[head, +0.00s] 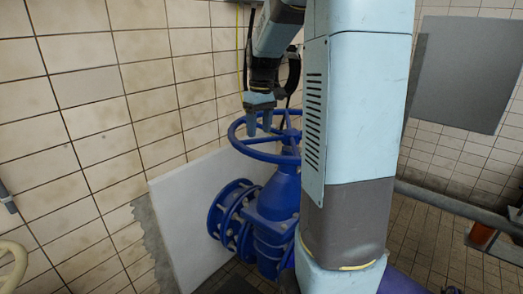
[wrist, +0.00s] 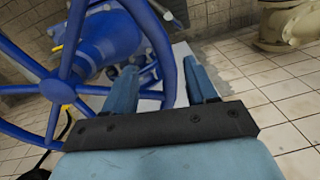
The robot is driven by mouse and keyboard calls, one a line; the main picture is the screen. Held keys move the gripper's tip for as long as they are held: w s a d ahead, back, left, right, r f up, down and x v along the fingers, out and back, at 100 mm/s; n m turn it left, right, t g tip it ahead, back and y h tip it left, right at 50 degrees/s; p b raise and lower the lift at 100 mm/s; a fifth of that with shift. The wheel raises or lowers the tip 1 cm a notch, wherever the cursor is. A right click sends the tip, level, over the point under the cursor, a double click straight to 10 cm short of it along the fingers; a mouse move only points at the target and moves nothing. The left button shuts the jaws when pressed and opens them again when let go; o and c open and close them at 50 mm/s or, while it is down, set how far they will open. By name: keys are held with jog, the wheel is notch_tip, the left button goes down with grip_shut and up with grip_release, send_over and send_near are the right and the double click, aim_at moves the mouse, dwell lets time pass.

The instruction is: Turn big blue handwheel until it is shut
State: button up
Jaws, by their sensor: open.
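The big blue handwheel (head: 270,155) sits level on top of a blue valve (head: 275,200), left of my arm in the head view. In the wrist view the handwheel (wrist: 60,92) fills the left side, with its hub, spokes and curved rim showing. My gripper (head: 259,122) points down at the rim's far left part. In the wrist view my gripper (wrist: 159,68) is open, with one finger on the inner side of the rim and one on the outer side. The rim runs between the fingers. I cannot tell whether either finger touches it.
A tiled wall (head: 120,80) and a pale panel (head: 190,220) stand left of and behind the valve. A grey pipe (head: 455,207) runs at right, below a grey board (head: 465,75). A beige fitting (wrist: 290,22) shows at the wrist view's upper right, with bare tiled floor below.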

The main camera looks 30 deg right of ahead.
aim_at(258, 151)
jog(key=f, duration=0.8)
jog(key=shift+a+f, duration=0.1)
jog(key=shift+a, duration=0.15)
grip_shut()
